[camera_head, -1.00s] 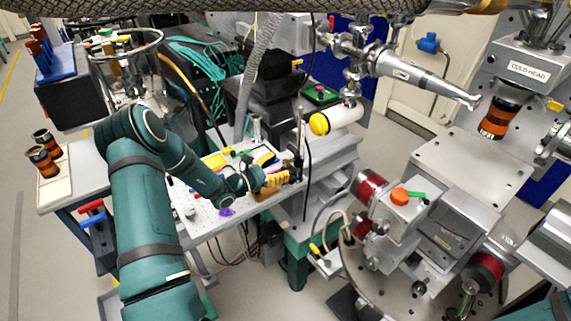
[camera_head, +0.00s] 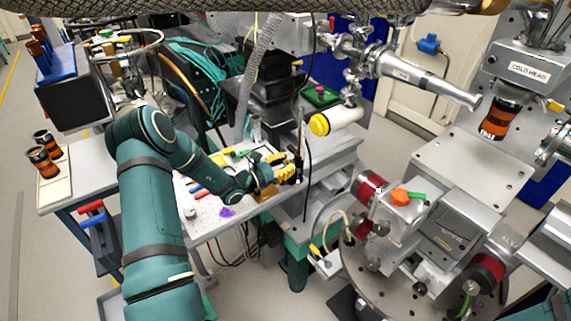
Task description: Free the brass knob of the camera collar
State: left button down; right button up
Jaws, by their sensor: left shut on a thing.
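My left gripper (camera_head: 285,170), with yellow fingers, is at the thin upright post (camera_head: 299,150) on the right edge of the white perforated table. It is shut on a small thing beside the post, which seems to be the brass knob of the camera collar. The fingers hide most of the knob and collar, so their details cannot be made out. My left arm reaches in from the left over the table. My right gripper is not in view.
The white table (camera_head: 205,222) holds several small tools and a purple piece (camera_head: 227,212). A round stage with red-ringed parts (camera_head: 371,187) fills the right. Two orange-banded cylinders (camera_head: 43,155) stand far left.

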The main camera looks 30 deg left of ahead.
pick_arm(q)
jog(key=shift+n+p, duration=0.5)
jog(key=shift+n, duration=0.6)
jog(key=c, duration=0.7)
grip_release()
jog(key=shift+c, duration=0.2)
jog(key=v, duration=1.2)
